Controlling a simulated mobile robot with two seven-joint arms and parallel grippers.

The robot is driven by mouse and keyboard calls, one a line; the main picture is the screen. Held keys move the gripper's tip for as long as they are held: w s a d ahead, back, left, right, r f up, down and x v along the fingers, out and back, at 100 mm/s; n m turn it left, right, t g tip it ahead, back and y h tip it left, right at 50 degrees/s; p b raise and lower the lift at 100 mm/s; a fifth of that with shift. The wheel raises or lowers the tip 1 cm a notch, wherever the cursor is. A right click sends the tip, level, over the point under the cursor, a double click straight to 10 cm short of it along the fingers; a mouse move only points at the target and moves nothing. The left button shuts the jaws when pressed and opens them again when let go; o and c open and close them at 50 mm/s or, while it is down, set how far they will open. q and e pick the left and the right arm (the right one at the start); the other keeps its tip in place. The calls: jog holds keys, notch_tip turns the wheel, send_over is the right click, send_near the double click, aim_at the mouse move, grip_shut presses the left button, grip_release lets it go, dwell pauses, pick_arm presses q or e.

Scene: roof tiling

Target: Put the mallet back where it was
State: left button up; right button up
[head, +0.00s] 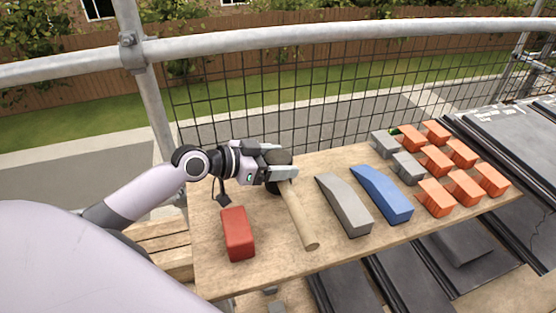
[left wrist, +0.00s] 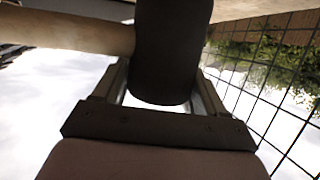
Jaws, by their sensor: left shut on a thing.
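The mallet has a pale wooden handle (head: 302,220) and a dark head (head: 279,157). My left gripper (head: 284,166) is shut on the mallet at its head end, over the left part of the wooden board. The handle slants down and right in the head view, toward the board's front edge; whether it touches the board I cannot tell. In the left wrist view the dark mallet head (left wrist: 170,50) sits between the fingers, and the handle (left wrist: 70,32) runs off to the left. My right gripper is in neither view.
On the board (head: 275,262) are a red block (head: 237,233) left of the handle, a grey wedge (head: 344,206) and a blue wedge (head: 382,195) to its right, and several orange (head: 436,161) and grey blocks farther right. A rail (head: 300,40) and mesh stand behind. Dark roof tiles lie in front.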

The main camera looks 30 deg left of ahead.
pick_arm(q)
jog(key=shift+f+b, duration=0.3)
jog(key=shift+b, duration=0.05)
jog(key=o, duration=1.6)
jog(key=shift+o, duration=0.2)
jog(key=shift+f, duration=0.2)
jog(key=shift+s+a, duration=0.15)
jog(key=v, duration=0.4)
jog(key=shift+s+a+r, duration=0.1)
jog(key=shift+s+r, duration=0.05)
jog(key=shift+v, duration=1.2)
jog(key=shift+r, duration=0.15)
